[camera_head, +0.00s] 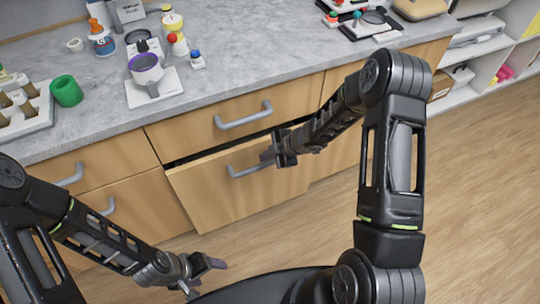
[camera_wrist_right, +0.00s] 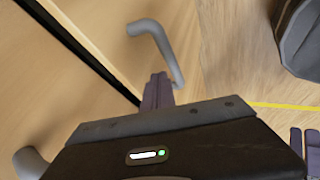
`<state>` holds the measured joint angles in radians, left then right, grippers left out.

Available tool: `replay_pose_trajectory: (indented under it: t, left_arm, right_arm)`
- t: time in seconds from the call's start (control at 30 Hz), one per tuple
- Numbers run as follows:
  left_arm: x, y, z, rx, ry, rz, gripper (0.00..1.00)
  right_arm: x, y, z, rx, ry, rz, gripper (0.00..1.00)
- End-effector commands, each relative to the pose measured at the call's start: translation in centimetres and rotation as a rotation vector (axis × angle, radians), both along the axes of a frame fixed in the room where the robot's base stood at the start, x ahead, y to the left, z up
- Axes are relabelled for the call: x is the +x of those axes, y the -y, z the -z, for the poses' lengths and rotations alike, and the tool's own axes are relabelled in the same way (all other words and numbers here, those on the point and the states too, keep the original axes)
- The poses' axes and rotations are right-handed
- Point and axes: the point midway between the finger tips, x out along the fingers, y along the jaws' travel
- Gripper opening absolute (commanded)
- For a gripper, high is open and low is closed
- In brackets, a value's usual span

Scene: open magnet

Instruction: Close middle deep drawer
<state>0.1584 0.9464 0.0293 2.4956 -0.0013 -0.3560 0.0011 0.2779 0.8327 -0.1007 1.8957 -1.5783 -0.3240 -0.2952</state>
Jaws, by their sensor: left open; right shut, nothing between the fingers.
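The middle deep drawer (camera_head: 215,190) has a wooden front with a grey bar handle (camera_head: 243,172) and stands partly open, with a dark gap along its top edge. My right gripper (camera_head: 268,155) is shut and empty at the right end of that handle. In the right wrist view the shut fingers (camera_wrist_right: 158,92) are next to the grey handle (camera_wrist_right: 160,45); I cannot tell whether they touch it. A dark gap shows beside the drawer front there. My left gripper (camera_head: 205,270) is open and empty, low in front of the cabinet at the left.
The shallow drawer (camera_head: 235,108) above is shut. The grey countertop (camera_head: 255,60) carries a green cup (camera_head: 66,91), a purple-rimmed device (camera_head: 145,68) and bottles. Open white shelves (camera_head: 480,70) stand at the right. The wooden floor (camera_head: 470,200) is clear on the right.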

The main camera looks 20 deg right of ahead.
Motion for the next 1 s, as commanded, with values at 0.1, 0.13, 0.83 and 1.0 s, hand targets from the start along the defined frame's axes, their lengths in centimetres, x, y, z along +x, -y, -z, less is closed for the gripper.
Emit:
replay_pose_trajectory:
  t: [0.1, 0.13, 0.83, 1.0]
  left_arm:
    - [0.0, 0.0, -0.6, 0.0, 0.0, 0.0, 0.74]
    - [0.0, 0.0, -0.7, 0.0, 0.001, 0.0, 0.74]
    - [0.0, 0.0, -2.2, 0.0, -0.001, 0.0, 0.74]
    - [0.0, 0.0, -2.2, 0.0, -0.001, 0.0, 0.74]
  right_arm:
    - [-0.9, 1.0, -2.0, -0.003, 0.001, 0.002, 0.0]
    - [-1.1, 1.2, -2.4, -0.002, 0.002, 0.002, 0.0]
    - [-4.4, 4.1, -7.9, 0.0, 0.0, 0.001, 0.0]
    - [-4.4, 4.1, -7.9, 0.0, -0.001, 0.001, 0.0]
